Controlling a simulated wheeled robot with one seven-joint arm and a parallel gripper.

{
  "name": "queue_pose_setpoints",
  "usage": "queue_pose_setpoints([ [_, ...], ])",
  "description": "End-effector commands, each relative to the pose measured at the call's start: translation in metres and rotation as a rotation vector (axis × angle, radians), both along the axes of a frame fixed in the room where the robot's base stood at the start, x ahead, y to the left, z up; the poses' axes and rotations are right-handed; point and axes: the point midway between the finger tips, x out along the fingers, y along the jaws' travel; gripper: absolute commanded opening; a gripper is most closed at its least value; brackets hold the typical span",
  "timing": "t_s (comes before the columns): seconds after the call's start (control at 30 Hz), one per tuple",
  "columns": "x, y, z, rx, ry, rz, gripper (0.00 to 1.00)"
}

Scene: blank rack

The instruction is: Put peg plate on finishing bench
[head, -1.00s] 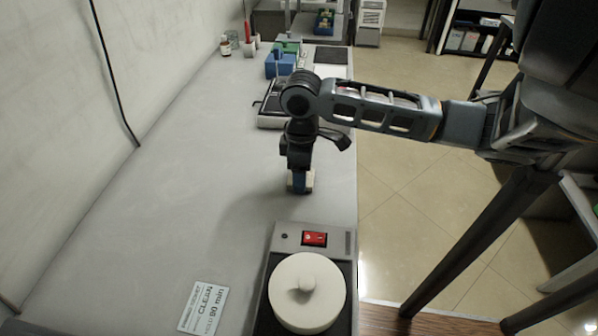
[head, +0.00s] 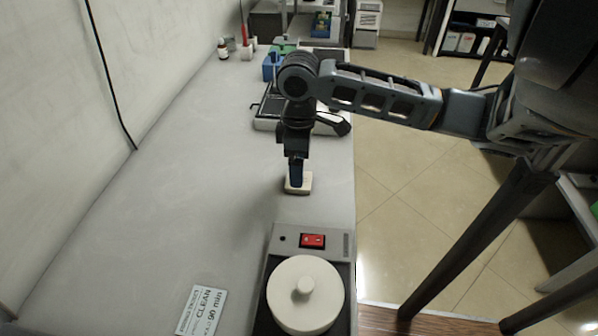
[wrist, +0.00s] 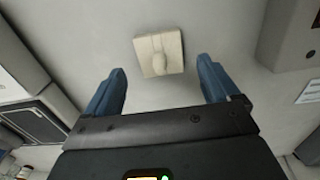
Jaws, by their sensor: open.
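The peg plate (wrist: 158,54) is a small cream square plate with a rounded peg on its face. It rests on the grey bench top (head: 180,170), between the box with the red switch and the black-topped device. In the head view the plate (head: 304,187) is partly hidden behind my fingers. My gripper (head: 296,184) points down at it. In the wrist view the blue fingers of my gripper (wrist: 163,80) are spread apart with nothing between them. The plate lies beyond the fingertips, apart from both.
A hotplate-like box with a red switch (head: 312,241) carries a round cream lidded piece (head: 305,293) near the front. A black-topped device (head: 268,108) and blue block (head: 271,66) stand farther back. The left bench is clear.

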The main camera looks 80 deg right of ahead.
Motion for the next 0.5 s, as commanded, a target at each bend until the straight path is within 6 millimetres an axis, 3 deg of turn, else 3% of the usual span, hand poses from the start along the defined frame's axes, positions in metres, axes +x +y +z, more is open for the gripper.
queue_pose_setpoints([
  [0.2, 0.0, 0.0, 0.046, -0.002, -0.001, 0.003, 0.89],
  [0.5, 0.0, 0.0, 0.077, -0.001, 0.0, 0.002, 0.89],
])
